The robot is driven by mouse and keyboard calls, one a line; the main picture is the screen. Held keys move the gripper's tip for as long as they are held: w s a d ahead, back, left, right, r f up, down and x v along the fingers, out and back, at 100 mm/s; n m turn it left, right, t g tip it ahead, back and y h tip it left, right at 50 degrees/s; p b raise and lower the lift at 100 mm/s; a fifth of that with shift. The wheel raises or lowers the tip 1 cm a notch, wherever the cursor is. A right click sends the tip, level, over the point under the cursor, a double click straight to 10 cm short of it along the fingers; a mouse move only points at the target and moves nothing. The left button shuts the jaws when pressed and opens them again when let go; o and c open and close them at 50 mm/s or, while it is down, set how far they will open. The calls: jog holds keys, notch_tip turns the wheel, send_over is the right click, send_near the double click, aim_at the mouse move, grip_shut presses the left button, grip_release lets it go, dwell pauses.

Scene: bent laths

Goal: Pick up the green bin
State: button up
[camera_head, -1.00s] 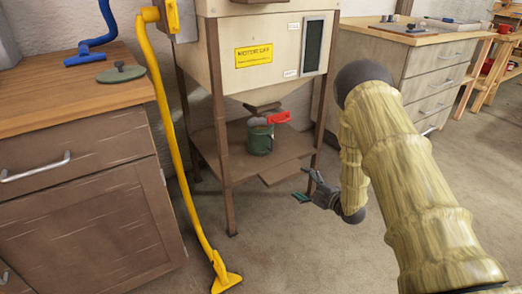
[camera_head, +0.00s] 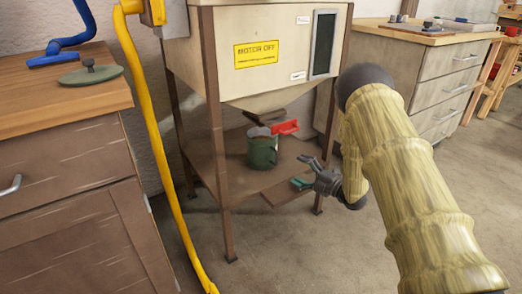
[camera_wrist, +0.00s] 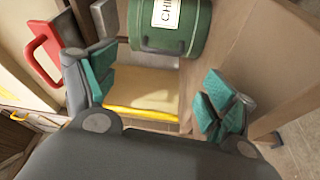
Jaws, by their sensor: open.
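In the wrist view the bin (camera_wrist: 196,30) shows at the top with a white label and a dark handle. My gripper (camera_head: 306,173) is open and empty, to the right of the bin and apart from it, near the shelf's front edge. In the wrist view its teal-padded fingers (camera_wrist: 152,95) are spread, with the bin beyond them.
A red handle (camera_head: 285,127) sticks out just above the bin. The stand's brown legs (camera_head: 215,150) and shelf (camera_head: 222,178) surround it. A yellow hose (camera_head: 150,120) hangs at left beside a wooden cabinet (camera_head: 70,130). Open floor (camera_head: 330,255) lies in front.

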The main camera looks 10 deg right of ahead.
jog(key=b, duration=0.2)
send_near(265, 150)
jog(key=shift+d+f, duration=0.85)
jog(key=shift+f, duration=0.2)
jog(key=shift+b+x, duration=1.1)
jog(key=shift+x, duration=0.2)
jog(key=shift+b+x, duration=0.9)
jog(key=shift+x, duration=0.7)
jog(key=shift+a+r, duration=0.1)
jog(key=shift+r, duration=0.1)
jog(key=c, duration=1.1)
